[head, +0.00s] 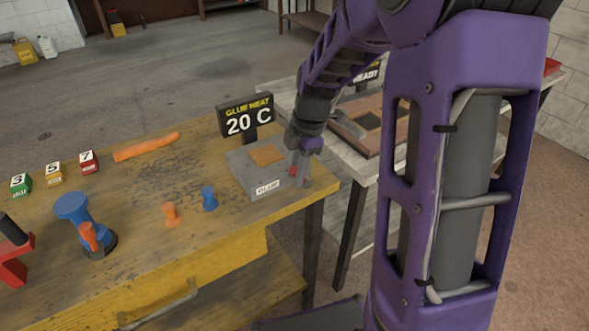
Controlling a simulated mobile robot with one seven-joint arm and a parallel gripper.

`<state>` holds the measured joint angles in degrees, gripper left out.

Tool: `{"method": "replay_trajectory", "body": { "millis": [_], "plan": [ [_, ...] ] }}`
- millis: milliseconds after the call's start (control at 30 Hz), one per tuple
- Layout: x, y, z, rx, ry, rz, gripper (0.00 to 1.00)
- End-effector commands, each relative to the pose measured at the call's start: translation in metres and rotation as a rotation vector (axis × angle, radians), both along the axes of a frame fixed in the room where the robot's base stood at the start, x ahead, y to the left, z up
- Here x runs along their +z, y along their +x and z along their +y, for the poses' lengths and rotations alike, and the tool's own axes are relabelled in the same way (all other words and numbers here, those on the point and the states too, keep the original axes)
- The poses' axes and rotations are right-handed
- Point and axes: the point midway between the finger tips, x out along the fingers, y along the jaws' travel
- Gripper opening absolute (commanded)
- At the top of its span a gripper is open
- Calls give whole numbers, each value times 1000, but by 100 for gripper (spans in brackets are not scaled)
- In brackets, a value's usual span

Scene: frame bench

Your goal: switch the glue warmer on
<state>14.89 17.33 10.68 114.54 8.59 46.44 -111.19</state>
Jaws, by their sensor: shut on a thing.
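The glue warmer (246,174) is a grey box with a "GLUE" label on its front and an orange-brown patch on top. It stands near the right end of the yellow workbench. Its black display (246,119) reads "GLUE HEAT 20 C". My gripper (299,174) points down at the box's right side, shut on a small red part (293,170) there. The fingers hide most of this red part, so I cannot tell its shape or position.
Orange and blue pegs (210,198) stand left of the warmer, with a blue clamp-like tool (74,207) farther left. Numbered blocks (54,173) and an orange stick (146,147) lie behind. A second table (335,150) stands at right; my arm hides part of it.

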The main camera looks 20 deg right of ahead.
Motion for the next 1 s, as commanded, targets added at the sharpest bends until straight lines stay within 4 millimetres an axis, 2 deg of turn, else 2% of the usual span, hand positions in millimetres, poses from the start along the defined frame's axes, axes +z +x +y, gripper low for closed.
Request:
{"method": "replay_trajectory", "body": {
  "millis": [67,400,1000],
  "plan": [
    [5,2,-6,-8,60,19,0],
    [7,8,-21,-8,365,114,0],
    [0,17,-49,-4,899,286,0]
  ]
}}
